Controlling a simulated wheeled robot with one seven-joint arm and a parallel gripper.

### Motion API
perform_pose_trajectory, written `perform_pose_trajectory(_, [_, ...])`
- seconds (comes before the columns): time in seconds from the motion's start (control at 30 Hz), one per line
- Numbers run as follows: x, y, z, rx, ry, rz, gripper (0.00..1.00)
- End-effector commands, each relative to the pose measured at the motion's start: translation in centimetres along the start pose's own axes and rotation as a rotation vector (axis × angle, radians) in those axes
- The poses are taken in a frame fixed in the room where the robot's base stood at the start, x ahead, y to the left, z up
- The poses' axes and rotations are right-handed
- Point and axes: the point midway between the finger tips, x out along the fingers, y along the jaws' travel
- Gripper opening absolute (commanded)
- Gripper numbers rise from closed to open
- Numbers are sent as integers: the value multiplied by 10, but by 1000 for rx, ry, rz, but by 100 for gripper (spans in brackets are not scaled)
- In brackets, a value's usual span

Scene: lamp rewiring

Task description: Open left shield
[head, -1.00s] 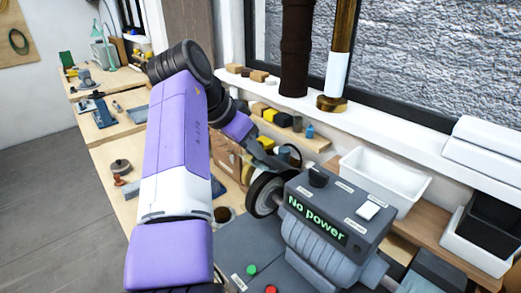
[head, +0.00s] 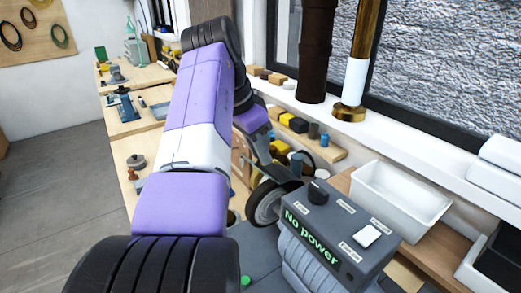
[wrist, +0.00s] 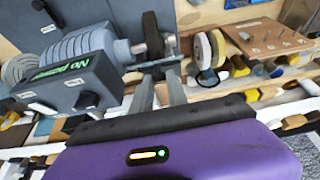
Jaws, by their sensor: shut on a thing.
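The grey bench grinder (head: 330,225) stands at the lower right of the head view, with a "No power" display. Its left wheel (head: 265,206) shows on its left side. In the wrist view the grinder (wrist: 75,70) is at the upper left and the dark wheel (wrist: 151,35) at the top middle. My gripper (wrist: 158,70) is shut on a thin grey piece beside that wheel, which appears to be the left shield (wrist: 157,63). The fingers and wrist cover much of it. In the head view my arm reaches over the bench, and the fingertips are hard to make out.
A white bin (head: 400,200) stands right of the grinder. A brass post (head: 363,60) and a dark pipe (head: 316,50) rise at the window sill. Small blocks and bottles lie on a shelf (head: 325,150) behind the wheel. Open floor (head: 60,190) lies to the left.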

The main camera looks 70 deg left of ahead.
Motion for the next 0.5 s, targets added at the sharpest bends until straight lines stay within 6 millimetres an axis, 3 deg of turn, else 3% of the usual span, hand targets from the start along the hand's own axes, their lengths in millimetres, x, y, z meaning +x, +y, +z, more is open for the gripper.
perform_pose_trajectory(0.03, [1, 1, -1, 1, 3, 1, 25])
perform_pose_trajectory(0.1, [1, 1, -1, 1, 2, 1, 39])
perform_pose_trajectory(0.5, [-4, 0, -1, 1, 2, 0, 39])
